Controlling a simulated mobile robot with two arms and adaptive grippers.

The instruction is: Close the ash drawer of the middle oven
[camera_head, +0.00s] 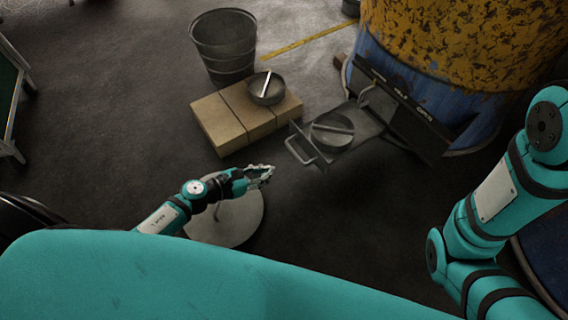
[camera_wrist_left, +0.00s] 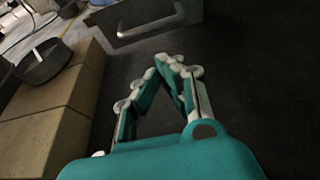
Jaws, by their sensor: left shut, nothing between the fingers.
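The ash drawer (camera_head: 340,136) sticks out from the base of the blue and yellow barrel oven (camera_head: 460,45) in the head view. A round dark pan lies in it, and a metal handle (camera_head: 300,150) is on its front. The handle also shows at the top of the left wrist view (camera_wrist_left: 152,22), on the grey drawer front. My left gripper (camera_head: 270,171) is shut and empty, to the lower left of the handle and apart from it. In the left wrist view its fingertips (camera_wrist_left: 168,60) meet below the drawer front. My right gripper is not in view; only my right arm shows.
A cardboard-coloured block stack (camera_head: 225,125) with a small bowl (camera_head: 266,88) on it stands left of the drawer. A metal bucket (camera_head: 224,45) is behind it. A round grey disc (camera_head: 235,222) lies under my left gripper. Dark floor between gripper and drawer is clear.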

